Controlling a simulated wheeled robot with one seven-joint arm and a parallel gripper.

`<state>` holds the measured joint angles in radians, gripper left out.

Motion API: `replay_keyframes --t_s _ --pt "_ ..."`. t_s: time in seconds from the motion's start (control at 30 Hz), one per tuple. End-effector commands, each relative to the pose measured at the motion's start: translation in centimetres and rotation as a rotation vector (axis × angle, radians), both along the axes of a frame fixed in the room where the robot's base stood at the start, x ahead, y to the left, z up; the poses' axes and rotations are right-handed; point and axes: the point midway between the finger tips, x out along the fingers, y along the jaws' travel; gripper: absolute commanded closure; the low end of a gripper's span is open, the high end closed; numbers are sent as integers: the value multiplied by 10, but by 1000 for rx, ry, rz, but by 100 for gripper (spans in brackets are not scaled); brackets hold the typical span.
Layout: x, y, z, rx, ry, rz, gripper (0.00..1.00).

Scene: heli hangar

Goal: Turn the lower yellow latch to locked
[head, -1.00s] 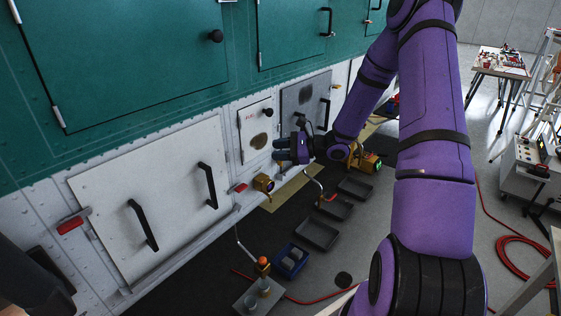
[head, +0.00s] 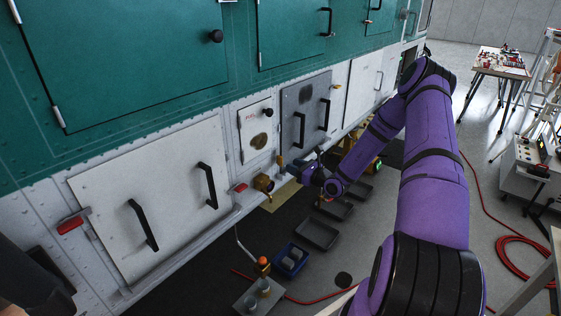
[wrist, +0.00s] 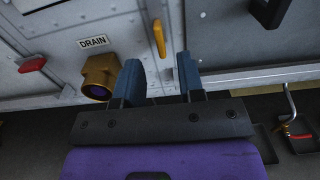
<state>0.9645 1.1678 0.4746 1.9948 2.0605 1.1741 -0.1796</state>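The lower yellow latch (wrist: 159,38) is a small upright tab on the grey panel, seen in the wrist view just beyond and between my fingertips. It also shows in the head view as a small yellow spot (head: 281,160) close to my fingers. My gripper (wrist: 160,78) has its two blue fingers spread, with nothing between them; a gap to the latch appears to remain. In the head view my gripper (head: 296,169) is low in front of the white and grey lower panels. Another yellow tab (head: 336,87) sits higher, right of the grey door.
A brass drain fitting (wrist: 100,77) under the DRAIN label protrudes just left of my fingers. A red tab (wrist: 32,64) is farther left. A black handle (wrist: 268,12) stands out at upper right. Dark trays (head: 318,233) and a blue bin (head: 291,260) lie on the floor below.

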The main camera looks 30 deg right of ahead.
Motion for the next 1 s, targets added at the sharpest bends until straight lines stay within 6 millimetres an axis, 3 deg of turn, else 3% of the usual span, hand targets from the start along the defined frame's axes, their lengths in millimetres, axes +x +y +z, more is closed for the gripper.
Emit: replay_keyframes --t_s 0.2,0.4,0.8,0.83,0.97,1.0 --pt "37 14 0 -1 -1 2 64" --pt "58 21 0 -2 -2 2 64" --pt "65 24 1 -1 0 1 64" --pt "65 24 1 -1 0 1 67" --pt "65 24 1 -1 0 1 96" --pt "65 24 1 -1 0 1 100"
